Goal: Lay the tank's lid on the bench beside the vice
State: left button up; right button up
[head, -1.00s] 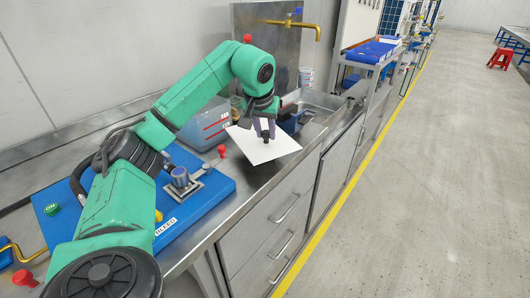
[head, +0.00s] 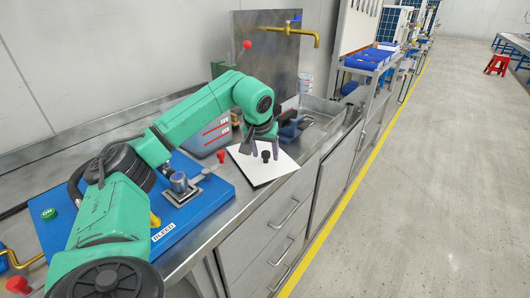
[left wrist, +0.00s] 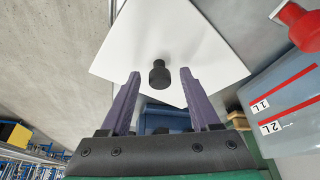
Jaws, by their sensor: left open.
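The tank's lid (head: 263,173) is a white square plate with a black knob (head: 265,155). It appears to lie flat on the steel bench near the front edge, in front of the blue vice (head: 288,131). My left gripper (head: 261,148) is open just above and behind the knob. In the left wrist view the knob (left wrist: 160,73) shows between the two spread purple fingertips, clear of both, with the white lid (left wrist: 190,40) behind it. The grey-blue tank (head: 208,138) with red level lines stands behind and left of the lid. My right gripper is not in view.
A sink (head: 322,108) and a brass tap (head: 300,31) are beyond the vice. The bench's front edge drops to drawers (head: 270,225).

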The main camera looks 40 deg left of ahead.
pick_arm(q)
jog(key=p+v, duration=0.1)
jog(key=v, duration=1.1)
